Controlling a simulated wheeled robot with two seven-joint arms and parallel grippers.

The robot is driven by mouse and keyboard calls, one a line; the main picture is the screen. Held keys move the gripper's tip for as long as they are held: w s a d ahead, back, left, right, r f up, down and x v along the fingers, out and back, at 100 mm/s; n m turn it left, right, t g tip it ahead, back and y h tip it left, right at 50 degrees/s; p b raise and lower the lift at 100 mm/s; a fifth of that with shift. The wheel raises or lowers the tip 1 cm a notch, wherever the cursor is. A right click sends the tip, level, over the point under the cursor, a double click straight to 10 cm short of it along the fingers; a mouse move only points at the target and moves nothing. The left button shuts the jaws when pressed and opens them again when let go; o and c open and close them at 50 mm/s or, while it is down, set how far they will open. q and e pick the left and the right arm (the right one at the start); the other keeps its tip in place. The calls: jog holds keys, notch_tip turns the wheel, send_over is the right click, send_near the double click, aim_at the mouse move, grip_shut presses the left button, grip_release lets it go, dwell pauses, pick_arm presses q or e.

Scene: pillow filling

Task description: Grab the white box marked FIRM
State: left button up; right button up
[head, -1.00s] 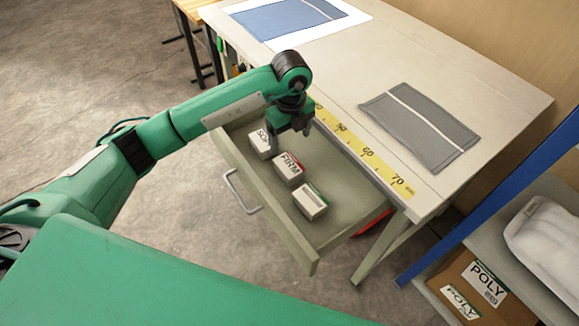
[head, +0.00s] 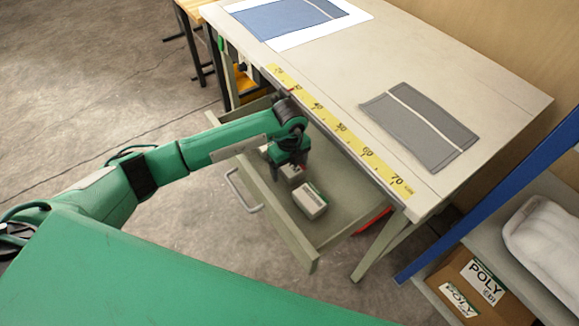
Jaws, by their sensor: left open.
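The white box marked FIRM (head: 292,177) lies in the open drawer (head: 291,236) of the table. In the head view my left gripper hides most of it and its lettering. My left gripper (head: 291,166) is open and points down over this box. I cannot tell whether the fingers are around it or just above it. A part of another white box (head: 264,150), marked SOFT in the earlier view, shows behind the gripper. A third white box (head: 310,201) with a green edge lies nearer the drawer's right end. My right gripper is out of view.
The table (head: 440,80) stands just above the drawer, with a yellow ruler strip (head: 340,127) along its edge. A grey cloth piece (head: 418,127) and a blue one (head: 285,17) lie on it. A blue-framed shelf (head: 480,195) with a POLY carton (head: 475,285) stands at right.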

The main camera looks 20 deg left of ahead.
pick_arm(q)
jog(key=c, duration=1.1)
jog(key=shift+r, duration=0.1)
